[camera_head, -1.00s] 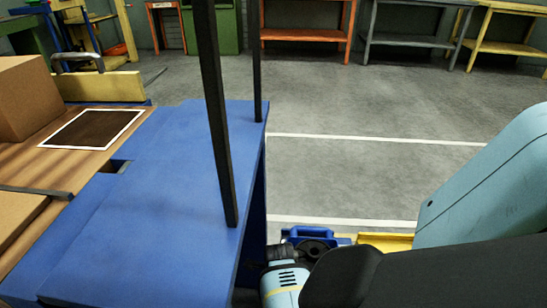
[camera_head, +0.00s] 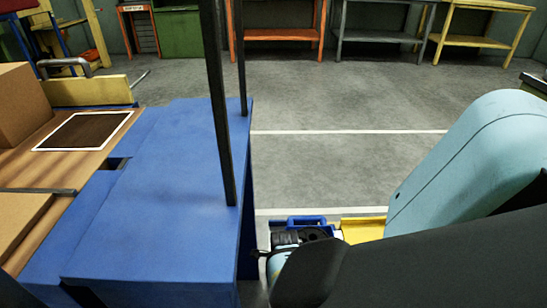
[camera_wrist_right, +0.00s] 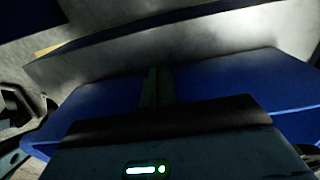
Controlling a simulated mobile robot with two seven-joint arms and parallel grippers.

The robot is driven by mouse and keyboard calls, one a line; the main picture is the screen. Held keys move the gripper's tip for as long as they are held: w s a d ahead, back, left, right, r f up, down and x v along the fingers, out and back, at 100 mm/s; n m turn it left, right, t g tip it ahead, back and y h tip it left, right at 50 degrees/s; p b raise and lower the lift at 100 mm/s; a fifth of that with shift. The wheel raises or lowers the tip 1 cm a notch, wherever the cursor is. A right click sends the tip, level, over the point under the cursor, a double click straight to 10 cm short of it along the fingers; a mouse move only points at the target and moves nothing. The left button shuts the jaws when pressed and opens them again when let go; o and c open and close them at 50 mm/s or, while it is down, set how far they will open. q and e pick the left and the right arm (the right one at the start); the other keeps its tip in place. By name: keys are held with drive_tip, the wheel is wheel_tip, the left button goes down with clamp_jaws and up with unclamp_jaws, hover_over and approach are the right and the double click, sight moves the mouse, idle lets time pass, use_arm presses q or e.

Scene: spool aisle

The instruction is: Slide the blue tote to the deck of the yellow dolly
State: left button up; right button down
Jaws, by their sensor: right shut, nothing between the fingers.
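The blue tote (camera_head: 305,220) shows as a small blue rim low in the head view, just right of the blue bench. My dark wrist parts cover most of it. A yellow strip, apparently the yellow dolly (camera_head: 362,230), lies right beside it, largely hidden by my right arm. In the wrist view, my right gripper (camera_wrist_right: 155,88) is shut and empty, its fingers in front of a broad blue surface (camera_wrist_right: 220,80). I cannot tell whether they touch it. A yellow sliver (camera_wrist_right: 48,48) shows at upper left. My left gripper is not in view.
A blue bench (camera_head: 160,190) with dark upright posts (camera_head: 221,110) stands close on the left. It adjoins a wooden top with cardboard boxes (camera_head: 22,105). Open grey floor (camera_head: 340,100) with white lines lies ahead. Orange, grey and yellow tables stand along the back wall.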

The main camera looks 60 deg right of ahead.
drive_tip(key=s, duration=0.1)
drive_tip(key=s+d+p, duration=0.2)
drive_tip(key=shift+s+r, duration=0.4)
drive_tip(key=s+d+p, duration=0.1)
drive_tip(key=s+d, duration=0.1)
drive_tip(key=s, duration=0.1)
drive_tip(key=s+d+p, duration=0.1)
drive_tip(key=s+d, duration=0.1)
drive_tip(key=s, duration=0.2)
drive_tip(key=s+d+p, duration=0.2)
drive_tip(key=s, duration=0.2)
drive_tip(key=shift+s+f, duration=0.15)
drive_tip(key=s+d, duration=0.2)
drive_tip(key=s, duration=0.3)
drive_tip(key=s+d, duration=0.3)
drive_tip(key=s, duration=0.2)
drive_tip(key=s+d, duration=0.3)
drive_tip(key=s, duration=0.2)
drive_tip(key=shift+s+f, duration=0.2)
drive_tip(key=shift+s, duration=0.15)
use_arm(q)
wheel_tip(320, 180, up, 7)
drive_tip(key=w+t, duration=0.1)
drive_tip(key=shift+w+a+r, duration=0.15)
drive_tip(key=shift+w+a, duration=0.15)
use_arm(e)
drive_tip(key=shift+w, duration=0.1)
